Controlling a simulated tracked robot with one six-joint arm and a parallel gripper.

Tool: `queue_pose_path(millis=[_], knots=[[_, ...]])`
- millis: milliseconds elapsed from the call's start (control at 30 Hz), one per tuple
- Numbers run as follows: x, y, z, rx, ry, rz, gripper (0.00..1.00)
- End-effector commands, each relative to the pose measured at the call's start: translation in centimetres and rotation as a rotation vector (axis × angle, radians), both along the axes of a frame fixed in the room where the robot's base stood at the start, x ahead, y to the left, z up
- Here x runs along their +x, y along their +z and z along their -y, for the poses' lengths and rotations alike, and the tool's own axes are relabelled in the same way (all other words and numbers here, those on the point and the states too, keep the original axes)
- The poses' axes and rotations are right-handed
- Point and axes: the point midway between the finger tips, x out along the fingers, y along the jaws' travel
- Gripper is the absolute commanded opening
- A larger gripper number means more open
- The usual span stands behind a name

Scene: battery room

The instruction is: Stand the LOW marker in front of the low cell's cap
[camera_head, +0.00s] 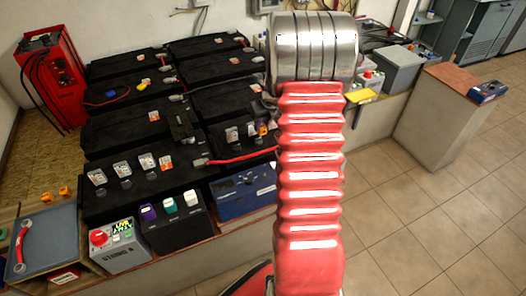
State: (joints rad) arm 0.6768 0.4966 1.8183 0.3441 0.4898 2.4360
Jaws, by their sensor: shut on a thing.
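My arm's red bellows and silver wrist fill the middle of the view. Only a small dark grey part of my gripper (265,104) shows left of the wrist. It is shut, but the thing in it is hidden or too small to name. Black batteries (130,133) stand in rows on the bench. Small white and orange tags stand on the front battery beside its round dark caps, among them a left tag (97,175) and a right tag (166,163). More tags (232,134) stand close left of my arm. I cannot read LOW on any, nor tell which cell is low.
A red cable (235,159) crosses the batteries. A blue-grey tray (50,245) lies at left, a red charger (55,80) behind. Tiled floor at right is clear.

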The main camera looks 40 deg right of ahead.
Motion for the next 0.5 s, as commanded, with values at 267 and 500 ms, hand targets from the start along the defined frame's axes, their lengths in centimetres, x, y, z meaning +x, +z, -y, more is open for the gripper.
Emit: queue_pose_path(millis=[267, 500], knots=[[-0.31, 0.14, 0.43, 0.000, -0.041, 0.001, 0.00], [-0.30, -0.18, 0.38, 0.001, -0.040, -0.001, 0.00]])
